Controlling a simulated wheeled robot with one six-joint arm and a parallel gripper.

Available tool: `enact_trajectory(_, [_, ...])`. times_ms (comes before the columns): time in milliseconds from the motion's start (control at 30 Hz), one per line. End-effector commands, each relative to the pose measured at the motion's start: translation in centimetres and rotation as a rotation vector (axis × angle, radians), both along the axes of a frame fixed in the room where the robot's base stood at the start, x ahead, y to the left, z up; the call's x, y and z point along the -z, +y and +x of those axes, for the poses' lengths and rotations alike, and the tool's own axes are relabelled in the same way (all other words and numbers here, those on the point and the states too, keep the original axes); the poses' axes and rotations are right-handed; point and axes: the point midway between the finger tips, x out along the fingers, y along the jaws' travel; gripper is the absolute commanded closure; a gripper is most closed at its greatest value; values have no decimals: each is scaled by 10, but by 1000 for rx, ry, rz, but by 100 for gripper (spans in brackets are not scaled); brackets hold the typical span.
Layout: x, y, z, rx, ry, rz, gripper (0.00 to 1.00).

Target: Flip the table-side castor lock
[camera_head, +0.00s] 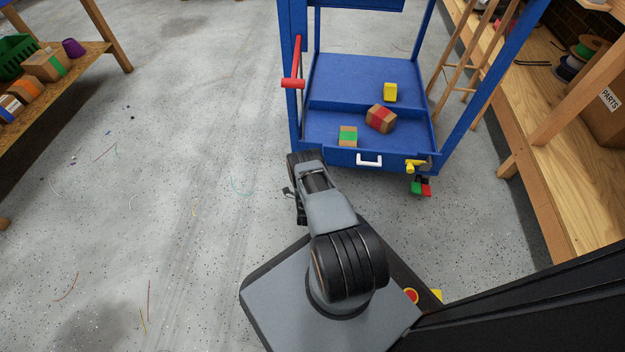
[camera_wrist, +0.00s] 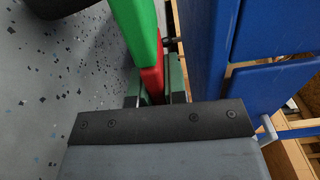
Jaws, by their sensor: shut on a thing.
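The blue cart (camera_head: 368,134) stands ahead with its tray low over the floor. In the wrist view, a castor lock lever, green (camera_wrist: 138,38) and red (camera_wrist: 152,82), stands beside the blue cart frame (camera_wrist: 200,45). My gripper (camera_wrist: 154,92) is shut on its red part, with one finger on each side. In the head view my arm reaches the cart's front left corner and hides the lever there. Another green and red castor lock (camera_head: 421,188) shows under the cart's front right corner, apart from my gripper.
The tray holds a yellow block (camera_head: 390,92) and two boxes (camera_head: 380,118). A red handle (camera_head: 296,65) is on the cart's left post. A white handle (camera_head: 369,160) and yellow latch (camera_head: 414,166) are in front. A wooden table (camera_head: 75,75) stands left, a workbench (camera_head: 540,160) right. Floor left is mostly clear.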

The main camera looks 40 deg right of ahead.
Motion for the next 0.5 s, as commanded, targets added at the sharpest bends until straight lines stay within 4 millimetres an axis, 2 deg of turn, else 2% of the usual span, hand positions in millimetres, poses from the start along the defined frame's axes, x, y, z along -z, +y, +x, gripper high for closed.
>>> enact_trajectory(500, [-10, 4, 2, -9, 187, -195, 100])
